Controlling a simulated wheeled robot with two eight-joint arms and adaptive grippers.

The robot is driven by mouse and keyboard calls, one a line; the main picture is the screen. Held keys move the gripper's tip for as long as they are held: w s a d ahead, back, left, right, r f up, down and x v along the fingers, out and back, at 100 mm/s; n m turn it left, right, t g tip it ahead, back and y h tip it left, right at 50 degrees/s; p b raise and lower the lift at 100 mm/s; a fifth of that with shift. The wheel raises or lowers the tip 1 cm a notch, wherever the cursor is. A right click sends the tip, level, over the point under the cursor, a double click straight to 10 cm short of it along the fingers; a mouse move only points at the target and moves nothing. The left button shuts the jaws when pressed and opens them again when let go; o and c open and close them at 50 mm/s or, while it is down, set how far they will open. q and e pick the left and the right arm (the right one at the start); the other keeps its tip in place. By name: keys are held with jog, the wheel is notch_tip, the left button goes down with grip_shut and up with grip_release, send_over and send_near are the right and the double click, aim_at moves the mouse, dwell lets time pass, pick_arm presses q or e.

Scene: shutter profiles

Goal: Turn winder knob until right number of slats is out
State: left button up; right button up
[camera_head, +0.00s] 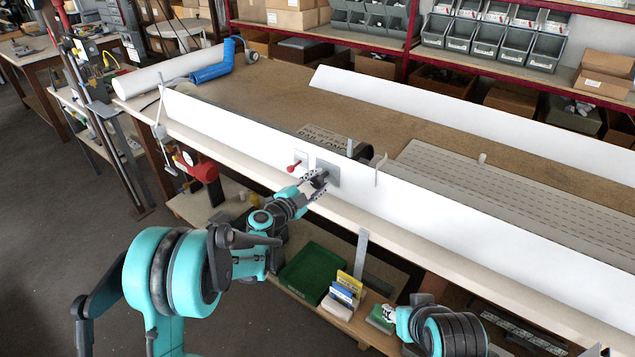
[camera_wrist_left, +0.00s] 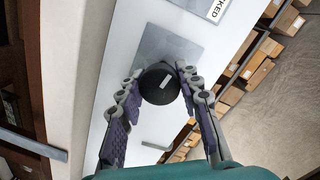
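The winder knob (camera_wrist_left: 160,84) is a round black knob with a small light mark, on a grey plate (camera_wrist_left: 172,45) fixed to a white panel. In the head view the grey plate (camera_head: 328,172) shows, and my left gripper (camera_head: 318,182) covers most of the knob. In the wrist view my left gripper (camera_wrist_left: 160,76) has one finger on each side of the knob, with no clear gap. Grey slats (camera_head: 520,190) with rows of dark slots lie flat behind the white panel (camera_head: 430,205).
A red-tipped lever (camera_head: 293,168) sits on the panel left of the knob. A sign (camera_wrist_left: 215,8) ending in "KED" is partly cut off. A blue tool (camera_head: 215,70) lies at the back left. A green tray (camera_head: 315,272) and small boxes (camera_head: 344,290) stand on the lower shelf.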

pick_arm(q)
jog(key=o, duration=0.4)
jog(key=shift+s, duration=0.1)
jog(key=v, duration=1.2)
